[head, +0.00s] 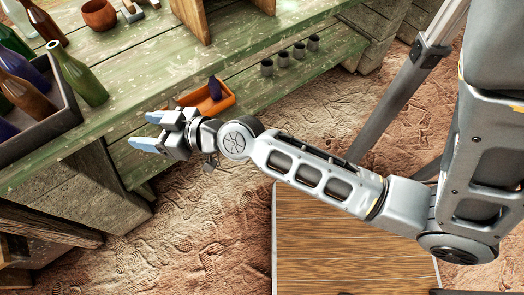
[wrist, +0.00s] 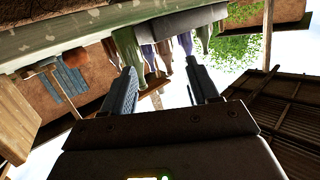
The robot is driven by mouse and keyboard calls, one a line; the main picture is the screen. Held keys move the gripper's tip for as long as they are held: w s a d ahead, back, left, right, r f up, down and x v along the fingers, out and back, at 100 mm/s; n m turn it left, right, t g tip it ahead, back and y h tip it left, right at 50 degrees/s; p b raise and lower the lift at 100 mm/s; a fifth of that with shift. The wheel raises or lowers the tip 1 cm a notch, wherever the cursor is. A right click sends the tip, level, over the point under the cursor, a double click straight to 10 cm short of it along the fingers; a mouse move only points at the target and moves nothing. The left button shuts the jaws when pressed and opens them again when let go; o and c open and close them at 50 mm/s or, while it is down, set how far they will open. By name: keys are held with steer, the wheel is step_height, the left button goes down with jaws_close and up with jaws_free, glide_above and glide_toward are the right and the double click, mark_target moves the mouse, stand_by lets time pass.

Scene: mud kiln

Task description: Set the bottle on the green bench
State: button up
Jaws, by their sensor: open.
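The green bench (head: 140,72) runs across the upper left of the head view. A green bottle (head: 78,74) stands on its top, just right of a dark crate (head: 72,110) of bottles. The green bottle also shows in the wrist view (wrist: 127,45), neck pointing down in that upside-down picture. My gripper (head: 151,131) is open and empty off the bench's front edge, right of the green bottle and apart from it. In the wrist view its two fingers (wrist: 160,68) are spread, with nothing held between them.
Several brown, green and purple bottles crowd the crate. A brown bowl (head: 99,14) stands at the back. On the lower shelf are an orange tray (head: 212,103) with a dark item and several small cups (head: 283,58). Bench top right of the green bottle is clear.

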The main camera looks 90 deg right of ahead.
steer(key=s+a+r+n+y, duration=0.1)
steer(key=s+a+r, duration=0.1)
steer(key=s, duration=0.5)
steer(key=s+a+r+n+y, duration=0.1)
steer(key=s+a+r, duration=0.2)
steer(key=s+a, duration=0.2)
steer(key=s+a+r+n+y, duration=0.1)
steer(key=s+a+r, duration=0.2)
steer(key=s, duration=0.8)
steer(key=shift+s+a, duration=0.25)
steer(key=shift+a, duration=0.05)
